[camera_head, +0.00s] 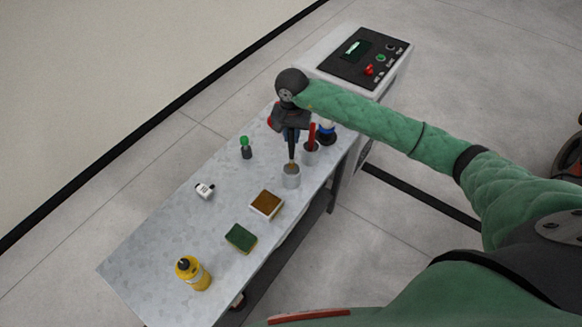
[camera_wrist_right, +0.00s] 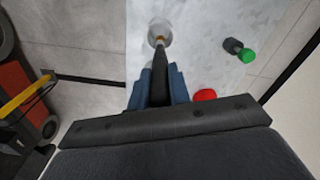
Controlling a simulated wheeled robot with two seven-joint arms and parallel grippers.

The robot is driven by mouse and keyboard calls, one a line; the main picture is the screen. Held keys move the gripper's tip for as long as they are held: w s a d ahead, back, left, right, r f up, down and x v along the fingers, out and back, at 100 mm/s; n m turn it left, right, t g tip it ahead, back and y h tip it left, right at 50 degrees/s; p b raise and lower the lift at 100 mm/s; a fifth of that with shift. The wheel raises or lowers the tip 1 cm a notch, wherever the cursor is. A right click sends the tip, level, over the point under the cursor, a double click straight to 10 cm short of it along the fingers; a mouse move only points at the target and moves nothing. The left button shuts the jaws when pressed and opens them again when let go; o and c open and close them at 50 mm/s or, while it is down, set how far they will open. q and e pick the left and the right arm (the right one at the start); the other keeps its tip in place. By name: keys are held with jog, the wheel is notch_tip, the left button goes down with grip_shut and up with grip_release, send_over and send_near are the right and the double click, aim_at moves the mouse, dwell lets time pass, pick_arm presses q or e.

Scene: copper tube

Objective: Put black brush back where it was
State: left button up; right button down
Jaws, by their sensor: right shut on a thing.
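The black brush (camera_head: 291,148) hangs upright, handle up, from my right gripper (camera_head: 291,129), which is shut on it. Its tan tip is at the mouth of a grey cup (camera_head: 291,180) on the table. I cannot tell how far the tip is inside. In the right wrist view the brush (camera_wrist_right: 159,72) runs from between my right gripper's blue-grey fingers (camera_wrist_right: 158,84) to the round cup (camera_wrist_right: 160,29), its tip over the opening. My left gripper is not in view.
A second cup (camera_head: 310,158) with a red-handled tool (camera_head: 311,134) stands close behind. A blue-and-black item (camera_head: 326,134) is beyond it. A green-topped item (camera_head: 245,146) stands left.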

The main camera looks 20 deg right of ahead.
aim_at(291, 159)
notch_tip(291, 159, down, 9)
jog(key=shift+f+b, duration=0.15)
jog(key=shift+b, duration=0.15)
jog(key=c, duration=1.3)
grip_release()
notch_tip(291, 159, up, 12)
jog(key=shift+r, duration=0.1)
